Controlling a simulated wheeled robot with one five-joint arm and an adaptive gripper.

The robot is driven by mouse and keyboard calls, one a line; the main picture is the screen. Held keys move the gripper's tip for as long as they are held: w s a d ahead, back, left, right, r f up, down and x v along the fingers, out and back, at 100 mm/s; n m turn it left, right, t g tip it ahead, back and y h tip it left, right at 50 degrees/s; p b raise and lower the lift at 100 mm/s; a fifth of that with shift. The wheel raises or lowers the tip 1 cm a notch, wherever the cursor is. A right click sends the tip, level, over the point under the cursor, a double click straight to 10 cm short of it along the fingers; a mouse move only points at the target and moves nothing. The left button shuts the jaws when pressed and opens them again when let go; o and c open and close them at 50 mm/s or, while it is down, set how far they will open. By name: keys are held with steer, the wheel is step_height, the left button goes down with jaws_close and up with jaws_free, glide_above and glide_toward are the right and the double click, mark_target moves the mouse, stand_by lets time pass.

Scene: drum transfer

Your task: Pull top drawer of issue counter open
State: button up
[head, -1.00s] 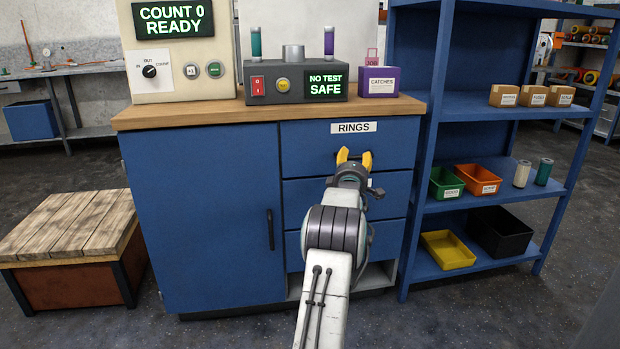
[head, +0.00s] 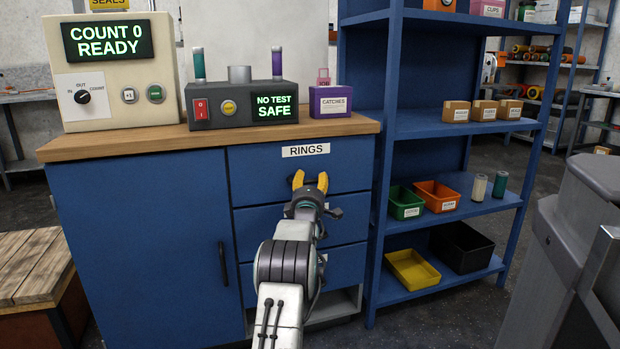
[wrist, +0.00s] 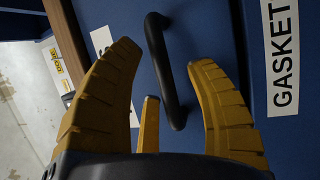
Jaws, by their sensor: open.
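The blue issue counter (head: 135,240) has a column of drawers at its right. The top drawer (head: 255,178) bears a RINGS label (head: 305,150) and looks closed, flush with the front. My gripper (head: 310,182) is open in front of this drawer. In the wrist view, the black bar handle (wrist: 165,70) lies between the spread yellow fingers of my gripper (wrist: 165,58), which do not close on it. Whether they touch it I cannot tell. In the head view my gripper hides the handle. A GASKET label (wrist: 283,55) shows on the neighbouring drawer front.
A blue shelf rack (head: 398,200) with bins and boxes stands close to the counter's right. A grey metal structure (head: 575,240) fills the right edge. A wooden-topped box (head: 35,265) is at lower left. A control box (head: 240,108) stands on the countertop.

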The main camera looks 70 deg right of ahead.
steer(key=shift+w+d+r, duration=0.1)
steer(key=shift+d, duration=0.3)
jaws_close()
stand_by(0.4)
